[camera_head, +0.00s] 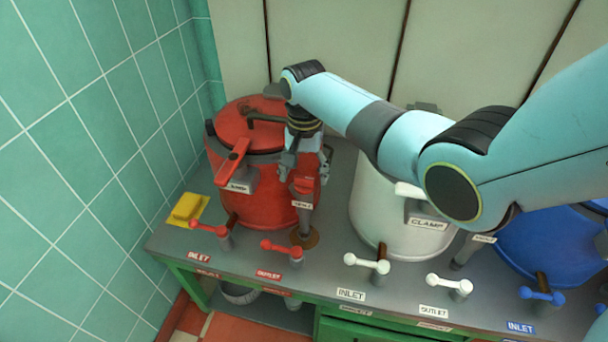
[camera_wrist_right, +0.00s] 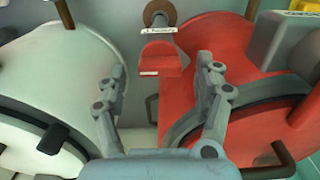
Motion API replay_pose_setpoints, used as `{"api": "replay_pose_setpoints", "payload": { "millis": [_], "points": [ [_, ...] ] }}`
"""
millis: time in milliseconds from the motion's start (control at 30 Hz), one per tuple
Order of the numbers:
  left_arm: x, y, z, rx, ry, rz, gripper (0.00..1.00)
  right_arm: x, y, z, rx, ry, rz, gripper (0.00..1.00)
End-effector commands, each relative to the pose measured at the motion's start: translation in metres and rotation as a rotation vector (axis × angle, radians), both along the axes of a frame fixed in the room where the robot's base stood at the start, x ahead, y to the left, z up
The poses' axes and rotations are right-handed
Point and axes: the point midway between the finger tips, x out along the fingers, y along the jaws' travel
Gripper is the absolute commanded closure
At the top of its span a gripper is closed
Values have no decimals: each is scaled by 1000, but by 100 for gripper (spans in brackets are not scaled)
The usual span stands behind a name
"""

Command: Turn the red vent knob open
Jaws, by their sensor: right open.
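The red vent knob (camera_head: 303,185) shows at the front right of the red kettle (camera_head: 222,165), above a small white label that is too small to read surely. My right gripper (camera_head: 305,166) is just above the knob, pointing down, with its fingers spread. In the right wrist view the red knob (camera_wrist_right: 163,60) lies between the two open fingertips of the gripper (camera_wrist_right: 160,70), slightly beyond them. I cannot tell whether the fingers touch it. The red kettle (camera_wrist_right: 230,50) fills the right side there. My left gripper is not in view.
A white kettle (camera_head: 375,210) and a blue kettle (camera_head: 550,240) stand to the right on the grey bench. Red outlet (camera_head: 280,248) and inlet (camera_head: 208,231) handles stand in front. A red clamp handle (camera_head: 233,160) is left of the gripper.

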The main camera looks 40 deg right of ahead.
Motion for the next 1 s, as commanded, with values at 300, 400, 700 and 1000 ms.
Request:
{"api": "replay_pose_setpoints", "payload": {
  "millis": [300,400,700,1000],
  "points": [
    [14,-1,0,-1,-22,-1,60,0,0,-10,0,-1,0,31],
    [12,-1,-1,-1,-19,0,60,0,0,-10,0,-1,0,32],
    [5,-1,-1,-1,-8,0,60,0,0,-10,0,0,1,71],
    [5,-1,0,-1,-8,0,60,0,0,-9,0,0,10,87]
  ]
}}
